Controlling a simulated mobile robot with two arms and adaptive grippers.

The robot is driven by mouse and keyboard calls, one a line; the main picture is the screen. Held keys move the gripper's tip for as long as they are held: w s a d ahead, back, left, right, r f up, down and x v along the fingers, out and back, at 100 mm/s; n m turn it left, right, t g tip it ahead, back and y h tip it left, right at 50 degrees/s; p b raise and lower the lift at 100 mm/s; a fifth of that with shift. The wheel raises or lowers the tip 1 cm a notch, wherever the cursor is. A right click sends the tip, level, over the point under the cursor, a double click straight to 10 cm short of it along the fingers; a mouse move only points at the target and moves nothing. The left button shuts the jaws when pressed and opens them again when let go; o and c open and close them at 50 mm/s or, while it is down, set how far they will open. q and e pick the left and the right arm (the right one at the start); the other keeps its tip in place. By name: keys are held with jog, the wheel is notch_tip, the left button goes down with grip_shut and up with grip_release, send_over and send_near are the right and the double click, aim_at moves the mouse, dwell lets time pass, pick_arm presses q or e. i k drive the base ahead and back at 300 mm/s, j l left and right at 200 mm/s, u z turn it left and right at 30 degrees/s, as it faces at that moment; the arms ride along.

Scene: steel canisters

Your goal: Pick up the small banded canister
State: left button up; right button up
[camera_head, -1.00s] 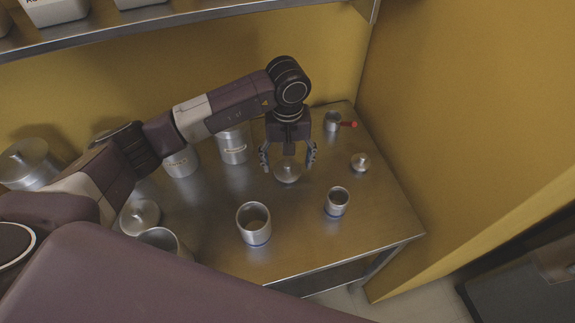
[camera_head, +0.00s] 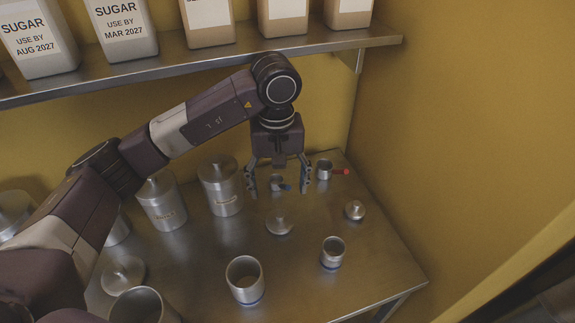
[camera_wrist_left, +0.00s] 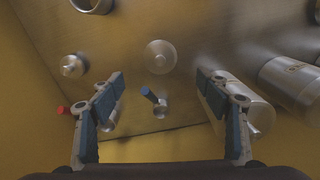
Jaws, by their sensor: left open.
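The small banded canister (camera_head: 332,252) is a short, open steel cup with a blue band near its base. It stands upright near the right front of the steel table in the head view. At the top edge of the left wrist view a cut-off blue-edged steel canister (camera_wrist_left: 92,4) shows, probably the same one. My left gripper (camera_head: 278,191) is open and empty, pointing down toward the table's back, behind and left of the canister and apart from it. It also shows in the left wrist view (camera_wrist_left: 161,92). My right gripper is not in view.
A larger blue-banded canister (camera_head: 245,281) stands left of the small one. A flat lid (camera_head: 279,222), knobbed lid (camera_head: 355,210), red-handled cup (camera_head: 324,169) and blue-handled cup (camera_head: 277,183) lie around. Tall canisters (camera_head: 221,186) stand left. A shelf (camera_head: 200,62) hangs above.

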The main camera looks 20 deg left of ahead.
aim_at(333, 252)
jog(key=k, duration=1.5)
